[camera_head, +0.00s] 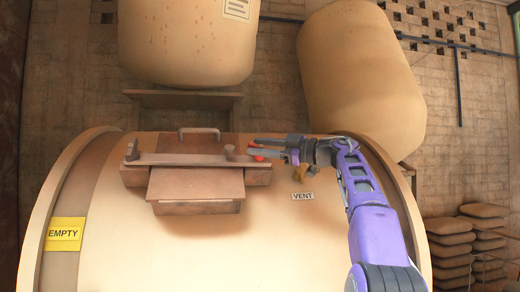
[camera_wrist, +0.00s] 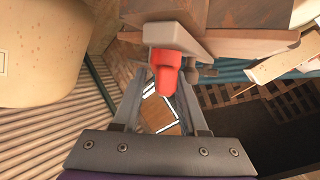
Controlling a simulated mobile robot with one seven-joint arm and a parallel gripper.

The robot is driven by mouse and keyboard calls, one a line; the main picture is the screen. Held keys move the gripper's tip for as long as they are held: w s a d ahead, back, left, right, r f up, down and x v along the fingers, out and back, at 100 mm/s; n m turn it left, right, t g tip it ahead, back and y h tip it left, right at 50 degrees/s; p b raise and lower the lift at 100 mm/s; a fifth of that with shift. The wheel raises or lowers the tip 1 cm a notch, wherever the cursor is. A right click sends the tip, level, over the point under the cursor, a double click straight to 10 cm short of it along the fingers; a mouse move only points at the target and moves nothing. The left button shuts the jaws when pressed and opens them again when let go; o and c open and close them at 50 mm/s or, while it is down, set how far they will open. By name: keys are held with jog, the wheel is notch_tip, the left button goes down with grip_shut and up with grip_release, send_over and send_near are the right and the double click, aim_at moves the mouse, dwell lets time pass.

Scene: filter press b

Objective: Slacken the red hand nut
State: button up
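The red hand nut (camera_wrist: 165,66) shows in the wrist view, below a pale bar end (camera_wrist: 178,38) at the edge of the brown hatch. In the head view only small parts of the nut (camera_head: 258,158) show, at the right end of the hatch's clamp bar (camera_head: 185,159). My gripper (camera_head: 257,147) reaches in from the right at that end. In the wrist view its fingers (camera_wrist: 163,82) are apart, one on each side of the nut. Whether either finger touches it, I cannot tell.
The brown hatch (camera_head: 196,183) with a handle (camera_head: 199,131) sits on a large cream drum. An "EMPTY" sign (camera_head: 64,234) and a "VENT" label (camera_head: 303,196) are on the drum. Large tanks (camera_head: 362,80) stand behind, and stacked sacks (camera_head: 450,250) lie at the right.

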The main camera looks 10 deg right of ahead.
jog(key=shift+o, duration=0.4)
jog(key=shift+a+f, duration=0.1)
jog(key=shift+f, duration=0.05)
jog(key=shift+s+d+f, duration=0.1)
jog(key=shift+d, duration=0.15)
jog(key=b+v, duration=0.2)
jog(key=v, duration=1.5)
jog(key=shift+r, duration=0.25)
